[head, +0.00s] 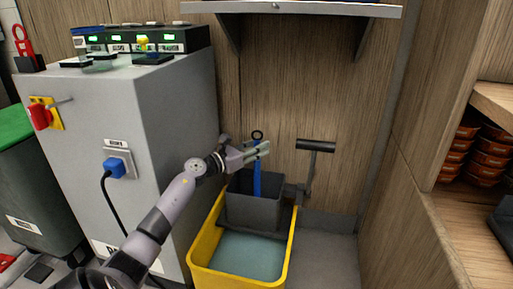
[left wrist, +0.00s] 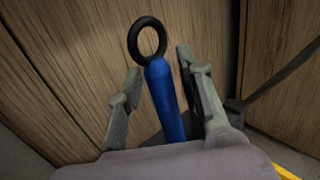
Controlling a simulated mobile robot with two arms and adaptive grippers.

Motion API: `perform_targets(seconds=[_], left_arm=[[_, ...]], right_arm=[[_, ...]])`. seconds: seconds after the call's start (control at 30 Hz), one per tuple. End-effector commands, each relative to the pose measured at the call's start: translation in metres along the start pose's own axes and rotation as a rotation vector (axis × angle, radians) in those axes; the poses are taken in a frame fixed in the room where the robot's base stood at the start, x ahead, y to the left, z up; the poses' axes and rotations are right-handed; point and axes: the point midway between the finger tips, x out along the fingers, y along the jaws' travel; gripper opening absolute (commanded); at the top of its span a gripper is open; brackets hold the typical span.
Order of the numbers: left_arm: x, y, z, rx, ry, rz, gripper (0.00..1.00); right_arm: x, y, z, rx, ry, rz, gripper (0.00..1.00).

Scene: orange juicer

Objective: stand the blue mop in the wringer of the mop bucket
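The blue mop (head: 257,182) stands roughly upright, its lower part inside the dark grey wringer (head: 255,212) and its head hidden by the wringer walls. The wringer sits at the back of the yellow mop bucket (head: 208,249), which holds greyish-blue water. My left gripper (head: 262,149) is at the top of the mop handle, just below its black ring. In the left wrist view the blue handle (left wrist: 168,105) is between the fingers of my left gripper (left wrist: 158,62), with gaps on both sides. The fingers are open. My right gripper is not in view.
A grey cabinet (head: 170,110) with a blue plug stands left of the bucket. A black-handled wringer lever (head: 316,146) rises at the right. A shelf (head: 290,9) hangs above. Wooden shelving with stacked orange containers (head: 462,150) is at the right. Grey floor (head: 328,262) is clear right of the bucket.

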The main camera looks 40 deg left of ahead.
Motion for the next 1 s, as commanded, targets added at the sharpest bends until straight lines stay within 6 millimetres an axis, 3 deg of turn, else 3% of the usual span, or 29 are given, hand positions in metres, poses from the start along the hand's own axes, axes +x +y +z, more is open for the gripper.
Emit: perform_targets(seconds=[0.47,0.83,1.0], left_arm=[[0.0,0.0,0.003,0.002,0.005,-0.001,0.43],[0.0,0.0,0.07,0.007,0.003,-0.001,0.43],[0.0,0.0,0.091,0.004,0.003,-0.001,0.43]], right_arm=[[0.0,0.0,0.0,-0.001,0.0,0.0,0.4],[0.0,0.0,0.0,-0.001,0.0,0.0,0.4],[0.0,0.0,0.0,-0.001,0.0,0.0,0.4]])
